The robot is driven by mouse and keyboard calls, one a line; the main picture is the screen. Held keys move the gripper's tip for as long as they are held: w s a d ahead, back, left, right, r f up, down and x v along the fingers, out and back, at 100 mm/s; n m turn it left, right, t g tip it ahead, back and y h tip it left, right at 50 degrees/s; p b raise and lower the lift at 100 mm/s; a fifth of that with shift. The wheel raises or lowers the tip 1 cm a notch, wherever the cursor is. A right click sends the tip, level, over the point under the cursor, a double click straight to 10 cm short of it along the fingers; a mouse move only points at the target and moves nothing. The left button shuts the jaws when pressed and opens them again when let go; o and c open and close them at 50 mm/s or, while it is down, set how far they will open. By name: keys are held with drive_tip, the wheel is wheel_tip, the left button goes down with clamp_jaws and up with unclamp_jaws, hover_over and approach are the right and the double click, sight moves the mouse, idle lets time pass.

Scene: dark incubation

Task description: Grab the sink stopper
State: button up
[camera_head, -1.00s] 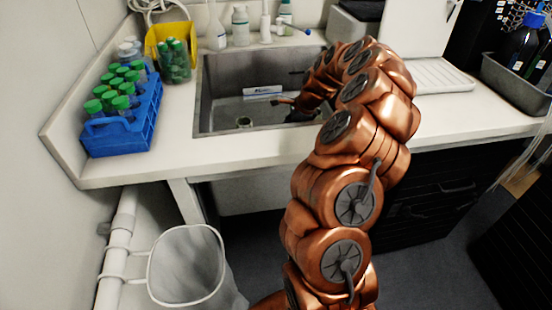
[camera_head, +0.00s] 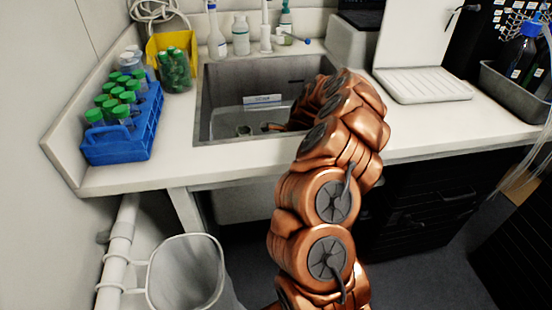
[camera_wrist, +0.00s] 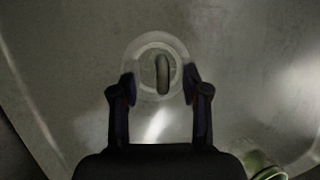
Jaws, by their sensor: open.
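The sink stopper (camera_wrist: 162,72) shows in the wrist view as a pale round disc with a raised upright grip at its middle. It lies on the grey metal sink floor. My gripper (camera_wrist: 160,86) is open, with one finger on each side of the stopper's lower half and the raised grip between and slightly beyond the tips. I cannot tell whether the fingertips touch the disc. Nothing is held. In the head view my arm reaches into the sink (camera_head: 225,75), and I cannot make out the stopper or the fingers there.
A glass item with a greenish rim (camera_wrist: 262,166) lies at the lower right of the wrist view. A blue rack (camera_head: 118,150) of green-capped tubes and a yellow bin (camera_head: 158,46) stand left of the sink. Bottles (camera_head: 240,36) line its back edge. A white ribbed tray (camera_head: 420,86) sits right.

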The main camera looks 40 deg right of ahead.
drive_tip(key=shift+c, duration=0.2)
clamp_jaws()
drive_tip(key=shift+r, duration=0.2)
